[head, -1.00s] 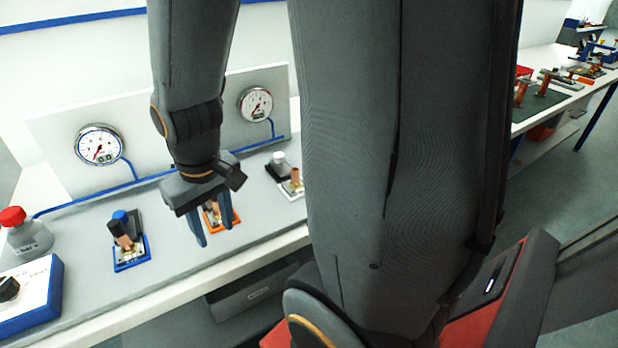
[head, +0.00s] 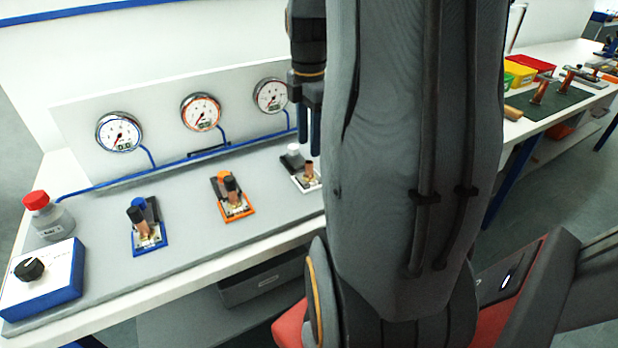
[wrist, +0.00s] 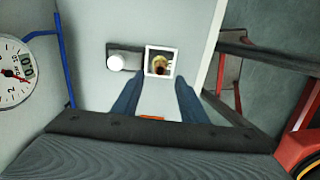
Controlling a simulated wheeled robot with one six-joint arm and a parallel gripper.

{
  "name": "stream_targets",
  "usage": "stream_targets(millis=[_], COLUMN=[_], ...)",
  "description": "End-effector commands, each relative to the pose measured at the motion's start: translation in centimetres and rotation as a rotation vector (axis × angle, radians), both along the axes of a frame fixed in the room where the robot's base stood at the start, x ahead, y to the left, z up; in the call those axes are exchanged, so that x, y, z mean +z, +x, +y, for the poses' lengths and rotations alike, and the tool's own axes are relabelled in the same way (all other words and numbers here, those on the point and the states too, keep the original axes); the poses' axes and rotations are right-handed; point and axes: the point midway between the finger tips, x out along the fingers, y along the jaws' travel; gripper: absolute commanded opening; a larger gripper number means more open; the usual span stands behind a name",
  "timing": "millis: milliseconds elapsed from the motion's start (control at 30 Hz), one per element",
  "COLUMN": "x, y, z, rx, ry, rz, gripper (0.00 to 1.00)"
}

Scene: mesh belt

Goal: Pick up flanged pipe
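My gripper (head: 309,132) is open and empty above the right end of the grey bench top, partly hidden by my arm. In the wrist view its two blue fingers (wrist: 157,97) are spread, with bare bench between them. A white-framed fixture (wrist: 160,62) with a reddish copper end lies beyond the fingertips; the head view shows it (head: 308,178) too. Several copper pipe pieces stand or lie on a dark mat (head: 552,108) on the right-hand bench, one upright piece (head: 540,90) among them. I cannot tell which piece is the flanged pipe.
An orange fixture (head: 236,205) and a blue fixture (head: 148,240) hold copper pieces on the grey bench. Gauges (head: 201,112) stand behind. Coloured bins (head: 535,64) sit beyond the mat.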

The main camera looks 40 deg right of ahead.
Motion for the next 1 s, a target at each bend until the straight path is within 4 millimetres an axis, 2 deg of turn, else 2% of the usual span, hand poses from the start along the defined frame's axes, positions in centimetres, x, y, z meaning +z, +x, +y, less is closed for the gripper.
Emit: stream_targets(millis=[367, 700, 1000], x=[-3.3, -7.2, -7.7], y=[-0.1, -0.1, 0.0], z=[0.0, 0.0, 0.0], rx=[0.01, 0.009, 0.009], ry=[0.003, 0.002, 0.0], rz=[0.004, 0.004, 0.001], gripper=[0.39, 0.39, 0.39])
